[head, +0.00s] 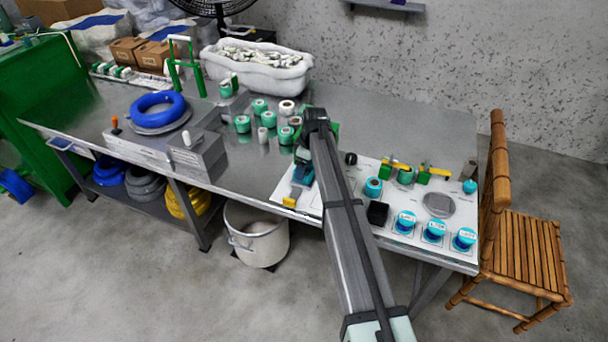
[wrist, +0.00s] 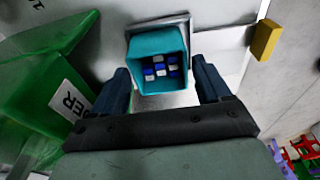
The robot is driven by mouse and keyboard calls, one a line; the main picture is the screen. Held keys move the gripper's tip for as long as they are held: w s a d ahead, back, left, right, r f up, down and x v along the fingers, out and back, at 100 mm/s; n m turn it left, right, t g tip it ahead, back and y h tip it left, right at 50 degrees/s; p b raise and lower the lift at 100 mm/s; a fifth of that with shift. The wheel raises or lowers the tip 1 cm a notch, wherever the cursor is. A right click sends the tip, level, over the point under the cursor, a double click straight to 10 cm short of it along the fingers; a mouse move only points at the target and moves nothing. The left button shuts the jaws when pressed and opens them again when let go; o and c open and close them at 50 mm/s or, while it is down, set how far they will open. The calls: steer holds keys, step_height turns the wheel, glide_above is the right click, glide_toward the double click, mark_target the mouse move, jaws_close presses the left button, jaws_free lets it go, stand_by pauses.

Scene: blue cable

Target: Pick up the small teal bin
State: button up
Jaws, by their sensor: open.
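The small teal bin (wrist: 157,47) is a square, open-topped box with several blue and white pieces inside. It stands in the upper middle of the wrist view. My gripper (wrist: 160,70) is open, with one dark finger on each side of the bin. Gaps show between the fingers and the bin walls, and I cannot tell whether either finger touches. In the head view my gripper (head: 302,172) is low over the table's middle, near the white board's left end. There the arm and gripper hide much of the bin.
A green box with a white label (wrist: 45,110) stands close left of my gripper in the wrist view. A yellow block (wrist: 265,40) is at the upper right. Teal rolls (head: 243,124) stand behind left on the table (head: 80,115). The white board (head: 330,197) holds several parts.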

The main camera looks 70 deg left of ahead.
steer(key=shift+s+a+f, duration=0.1)
steer(key=shift+f, duration=0.75)
steer(key=shift+c, duration=0.4)
steer(key=c, duration=0.7)
steer(key=shift+r, duration=0.1)
